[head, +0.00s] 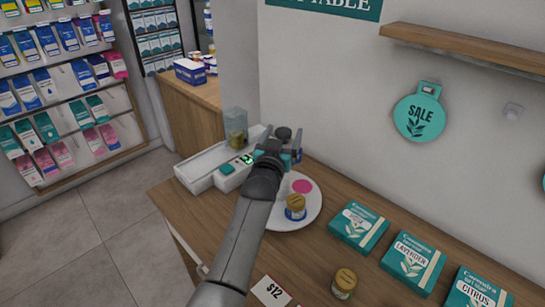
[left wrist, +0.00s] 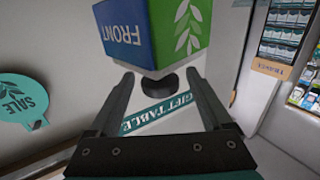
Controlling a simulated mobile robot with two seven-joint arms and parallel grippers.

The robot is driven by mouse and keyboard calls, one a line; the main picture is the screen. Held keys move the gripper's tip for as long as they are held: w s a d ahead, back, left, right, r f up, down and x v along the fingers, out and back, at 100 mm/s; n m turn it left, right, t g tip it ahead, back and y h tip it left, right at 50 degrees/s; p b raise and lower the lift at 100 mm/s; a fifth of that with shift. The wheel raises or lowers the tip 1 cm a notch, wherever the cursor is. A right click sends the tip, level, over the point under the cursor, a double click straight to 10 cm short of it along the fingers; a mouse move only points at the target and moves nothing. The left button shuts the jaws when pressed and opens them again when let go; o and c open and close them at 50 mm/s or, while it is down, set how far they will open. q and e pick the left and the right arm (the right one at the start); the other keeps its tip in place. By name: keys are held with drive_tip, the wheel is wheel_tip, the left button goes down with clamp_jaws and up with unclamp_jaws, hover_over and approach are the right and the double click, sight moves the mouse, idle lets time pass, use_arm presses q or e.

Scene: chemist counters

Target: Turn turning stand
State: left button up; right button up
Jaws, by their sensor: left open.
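In the left wrist view, which is upside down, a cube-like stand shows a blue face marked FRONT (left wrist: 120,37) and a green face with a white leaf (left wrist: 184,28). A dark round knob (left wrist: 174,81) is on its top. My left gripper (left wrist: 158,76) is open, with the knob showing between its fingertips; I cannot tell whether they touch it. In the head view my left gripper (head: 280,148) is at the back of the wooden counter and hides most of the stand; a blue bit (head: 298,156) shows at its right. My right gripper is not in view.
A white round plate (head: 280,219) with a pink spot and a gold-lidded jar (head: 296,207) is just in front. A white device (head: 205,168) stands left. Teal boxes (head: 358,226), another jar (head: 344,283) and a price card (head: 272,292) lie right and front. The wall is behind.

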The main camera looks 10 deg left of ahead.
use_arm(q)
drive_tip(key=s+p, duration=0.1)
drive_tip(key=s, duration=1)
drive_tip(key=shift+s+a, duration=0.35)
drive_tip(key=shift+a, duration=0.05)
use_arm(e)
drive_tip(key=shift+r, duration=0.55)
